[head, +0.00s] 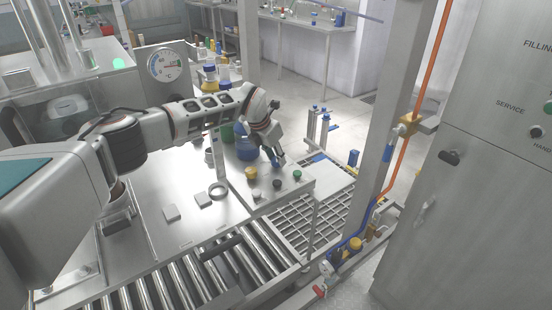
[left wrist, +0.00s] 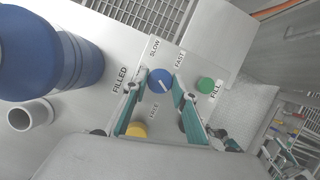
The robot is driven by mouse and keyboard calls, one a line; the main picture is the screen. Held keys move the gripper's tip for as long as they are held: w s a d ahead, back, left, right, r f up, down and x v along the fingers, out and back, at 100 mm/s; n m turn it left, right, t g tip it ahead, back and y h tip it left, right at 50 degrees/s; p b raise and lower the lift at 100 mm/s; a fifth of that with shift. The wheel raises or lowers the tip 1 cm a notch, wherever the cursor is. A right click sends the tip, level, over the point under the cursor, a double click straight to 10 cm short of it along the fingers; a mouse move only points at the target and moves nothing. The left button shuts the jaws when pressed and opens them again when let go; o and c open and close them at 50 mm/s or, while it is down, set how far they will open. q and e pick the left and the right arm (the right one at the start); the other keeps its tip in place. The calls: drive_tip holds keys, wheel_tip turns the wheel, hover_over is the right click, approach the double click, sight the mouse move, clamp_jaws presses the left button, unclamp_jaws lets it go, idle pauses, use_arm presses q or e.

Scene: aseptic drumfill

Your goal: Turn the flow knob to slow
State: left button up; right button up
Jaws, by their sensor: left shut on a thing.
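The blue flow knob (left wrist: 159,81) sits on a metal panel between the printed words SLOW and FAST. A white line crosses its face at a slant; which end is the pointer I cannot tell. My left gripper (left wrist: 158,88) has its two teal fingers on either side of the knob, closed on it. My right gripper is out of view.
On the same panel are a green button (left wrist: 205,85) labelled FILL and a yellow one (left wrist: 137,129). Black knobs sit near them. A large blue container (left wrist: 78,52) stands close to the left. A roller conveyor (head: 190,285) runs in front.

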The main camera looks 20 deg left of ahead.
use_arm(q)
drive_tip(key=shift+m+g+h+b, duration=0.35)
drive_tip(key=shift+m+b, duration=0.2)
drive_tip(key=shift+m, duration=0.65)
drive_tip(key=o, duration=1.1)
drive_tip(key=shift+c, duration=0.2)
drive_tip(key=shift+a+r, duration=0.1)
drive_tip(key=shift+r, duration=0.05)
drive_tip(key=v, duration=0.7)
